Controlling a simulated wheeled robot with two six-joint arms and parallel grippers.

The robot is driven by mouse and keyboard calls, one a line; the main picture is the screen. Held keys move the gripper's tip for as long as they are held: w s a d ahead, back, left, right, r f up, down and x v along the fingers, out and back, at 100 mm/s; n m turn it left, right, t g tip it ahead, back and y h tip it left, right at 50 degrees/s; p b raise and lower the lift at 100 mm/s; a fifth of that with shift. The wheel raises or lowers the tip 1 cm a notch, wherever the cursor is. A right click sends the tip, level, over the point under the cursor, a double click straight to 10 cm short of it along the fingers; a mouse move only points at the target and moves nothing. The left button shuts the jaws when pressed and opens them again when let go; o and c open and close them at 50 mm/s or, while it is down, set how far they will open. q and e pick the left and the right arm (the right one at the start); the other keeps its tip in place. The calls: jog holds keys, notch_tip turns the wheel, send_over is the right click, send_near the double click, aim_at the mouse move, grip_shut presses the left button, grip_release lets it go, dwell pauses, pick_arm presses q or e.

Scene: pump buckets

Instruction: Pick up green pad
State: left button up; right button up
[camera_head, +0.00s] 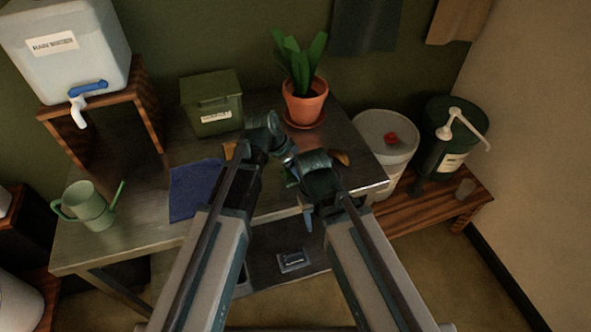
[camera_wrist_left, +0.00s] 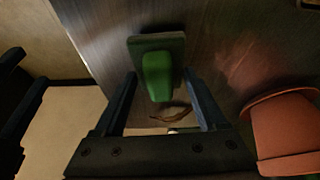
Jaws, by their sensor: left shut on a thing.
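The green pad (camera_wrist_left: 157,75) shows in the left wrist view, with a bright green block on a flat dark green base. It sits between the two fingers of my left gripper (camera_wrist_left: 160,88), which is shut on it. The metal tabletop is behind it; I cannot tell whether the pad touches it. In the head view my left wrist (camera_head: 264,135) is over the table and hides its fingers. A small green patch beside my right wrist may be the pad. My right gripper (camera_head: 308,217) points down near the table's front edge, and its fingers are mostly hidden.
A terracotta plant pot (camera_head: 304,104) stands behind my arms, with a green box (camera_head: 212,103) to its left. A blue cloth (camera_head: 194,190) and watering can (camera_head: 88,206) are at left. White (camera_head: 384,143) and dark green (camera_head: 452,135) buckets stand right.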

pick_arm(q)
notch_tip(320, 180, up, 10)
jog(key=p, duration=0.9)
jog(key=shift+f, duration=0.2)
pick_arm(e)
notch_tip(320, 180, up, 10)
jog(key=shift+f, duration=0.2)
